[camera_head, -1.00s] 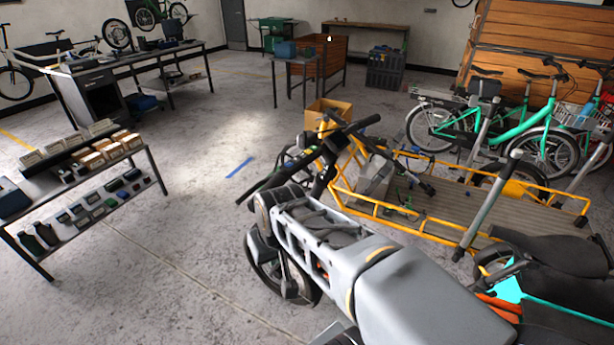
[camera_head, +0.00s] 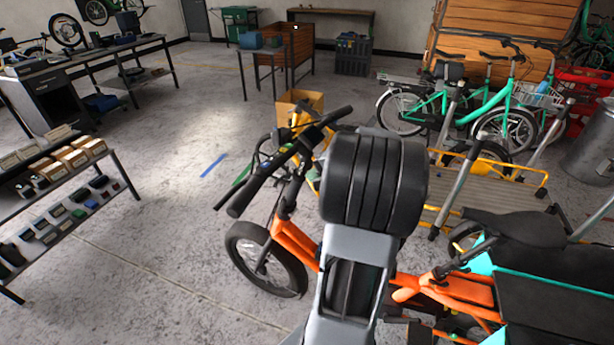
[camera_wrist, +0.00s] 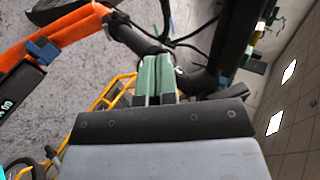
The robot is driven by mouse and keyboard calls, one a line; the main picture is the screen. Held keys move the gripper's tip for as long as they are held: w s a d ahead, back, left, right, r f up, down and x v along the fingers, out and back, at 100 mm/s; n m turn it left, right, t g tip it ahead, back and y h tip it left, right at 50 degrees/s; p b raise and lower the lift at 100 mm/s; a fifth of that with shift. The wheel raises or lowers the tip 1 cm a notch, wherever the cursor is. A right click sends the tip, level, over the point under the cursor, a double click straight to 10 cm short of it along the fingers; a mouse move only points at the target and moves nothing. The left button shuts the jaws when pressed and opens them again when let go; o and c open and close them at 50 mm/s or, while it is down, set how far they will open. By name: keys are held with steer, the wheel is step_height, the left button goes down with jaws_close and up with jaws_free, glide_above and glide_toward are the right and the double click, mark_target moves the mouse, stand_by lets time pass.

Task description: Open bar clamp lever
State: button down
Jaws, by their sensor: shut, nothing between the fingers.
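The orange cargo bike (camera_head: 293,240) stands in front of me, with its black handlebar (camera_head: 285,160) to the left of my arm. In the wrist view its orange frame (camera_wrist: 60,32) crosses the upper left and a black tube (camera_wrist: 135,40) lies just beyond my fingertips. My gripper (camera_wrist: 157,62) shows there with its two green fingers together and nothing between them. I cannot tell whether the fingertips touch the tube. I cannot clearly make out the bar clamp lever. In the head view my own arm hides my gripper and part of the bike's front.
A yellow-framed cargo bike (camera_head: 495,190) stands behind to the right, with teal bikes (camera_head: 480,110) beyond. A parts shelf (camera_head: 100,165) stands at the left. The floor between the shelf and the orange bike is open. Dark cables (camera_wrist: 185,40) run near my fingers.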

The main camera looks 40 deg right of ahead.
mark_target(278, 182)
steer(key=x, duration=0.4)
steer(key=p+x, duration=0.1)
steer(key=x, duration=0.2)
steer(key=r+x, duration=0.1)
steer(key=x, duration=0.3)
steer(key=shift+w+a+f+p, duration=0.25)
steer(key=shift+w+p, duration=0.15)
steer(key=shift+w, duration=0.1)
